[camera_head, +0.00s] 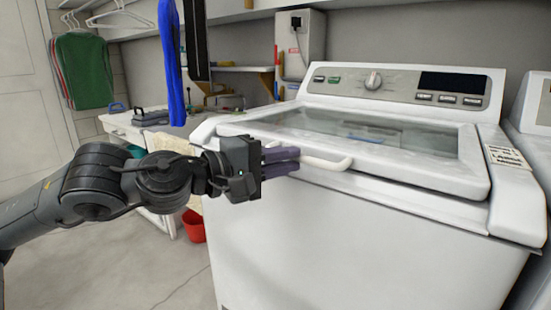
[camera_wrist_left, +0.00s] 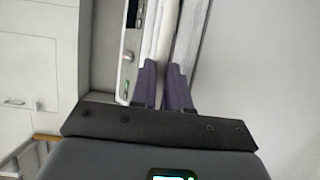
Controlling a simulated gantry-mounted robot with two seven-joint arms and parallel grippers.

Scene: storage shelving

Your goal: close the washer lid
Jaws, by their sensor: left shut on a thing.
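The white top-loading washer (camera_head: 300,240) stands in the middle and right of the head view. Its lid (camera_head: 462,178), with a large glass pane (camera_head: 400,130), lies down flat or nearly flat over the top; I cannot tell whether a small gap remains. A white handle (camera_head: 328,163) sticks out at the lid's front edge. My left gripper (camera_head: 298,161) is at the left end of this handle, with its purple fingers shut on it. The left wrist view shows the two fingers (camera_wrist_left: 163,82) on either side of a white bar. My right gripper is not in view.
A control panel (camera_head: 400,84) with a knob rises behind the lid. Another white machine (camera_head: 535,110) stands close on the right. A red bucket (camera_head: 194,226) is on the floor behind my left arm. Blue cloth (camera_head: 170,60) hangs at the upper left. The floor at front left is clear.

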